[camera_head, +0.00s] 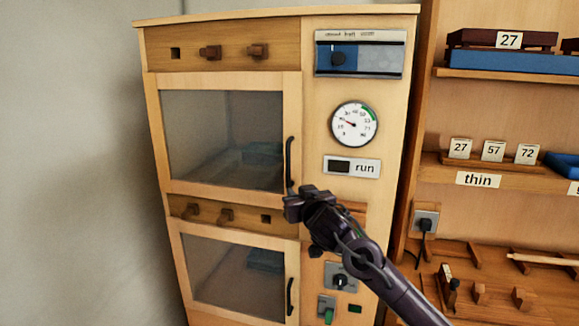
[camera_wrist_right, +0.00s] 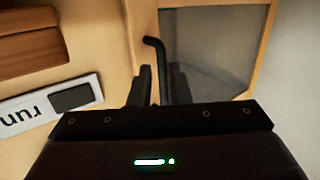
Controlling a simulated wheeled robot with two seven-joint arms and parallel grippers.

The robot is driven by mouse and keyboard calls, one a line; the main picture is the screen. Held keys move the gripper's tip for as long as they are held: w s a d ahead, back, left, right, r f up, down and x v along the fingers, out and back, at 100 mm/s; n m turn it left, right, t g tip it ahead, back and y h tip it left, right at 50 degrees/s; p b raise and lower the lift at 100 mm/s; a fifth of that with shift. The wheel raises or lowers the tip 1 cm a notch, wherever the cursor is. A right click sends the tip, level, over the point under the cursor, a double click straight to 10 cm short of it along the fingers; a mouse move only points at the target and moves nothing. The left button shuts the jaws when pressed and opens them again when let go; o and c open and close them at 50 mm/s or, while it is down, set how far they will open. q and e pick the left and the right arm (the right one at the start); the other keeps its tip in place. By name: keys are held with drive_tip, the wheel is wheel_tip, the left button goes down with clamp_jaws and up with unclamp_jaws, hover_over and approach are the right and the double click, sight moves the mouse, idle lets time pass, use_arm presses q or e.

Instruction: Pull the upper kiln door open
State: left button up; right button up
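The upper kiln door (camera_head: 225,135) is a pale wooden frame around a dark glass pane, and it sits closed against the kiln. Its black upright handle (camera_head: 290,160) is on the door's right edge. My right gripper (camera_head: 293,202) is at the lower end of this handle. In the right wrist view, the handle (camera_wrist_right: 154,46) runs down between the two dark fingers of my right gripper (camera_wrist_right: 161,85), which stand close on either side of it. They look shut on it, though the contact itself is partly hidden. My left gripper is not in view.
The lower kiln door (camera_head: 235,275) below is closed, with its own black handle (camera_head: 290,296). A gauge (camera_head: 354,124) and a "run" panel (camera_head: 351,167) are on the right side. Shelves with numbered blocks (camera_head: 493,151) stand further right. Left of the kiln is bare wall.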

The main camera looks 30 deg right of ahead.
sight(289, 164)
drive_tip(key=shift+t, duration=0.5)
drive_tip(key=w+r+p, duration=0.1)
drive_tip(key=w+r, duration=0.1)
drive_tip(key=w+d+r+p, duration=0.1)
drive_tip(key=w, duration=0.1)
drive_tip(key=w+r+p, duration=0.1)
drive_tip(key=w+r, duration=0.1)
drive_tip(key=shift+w+d+r, duration=0.2)
drive_tip(key=shift+d+r, duration=0.1)
drive_tip(key=shift+d, duration=0.1)
drive_tip(key=shift+w+f+p, duration=0.1)
drive_tip(key=shift+w+p, duration=0.2)
drive_tip(key=shift+w, duration=0.15)
drive_tip(key=shift+d, duration=0.1)
clamp_jaws()
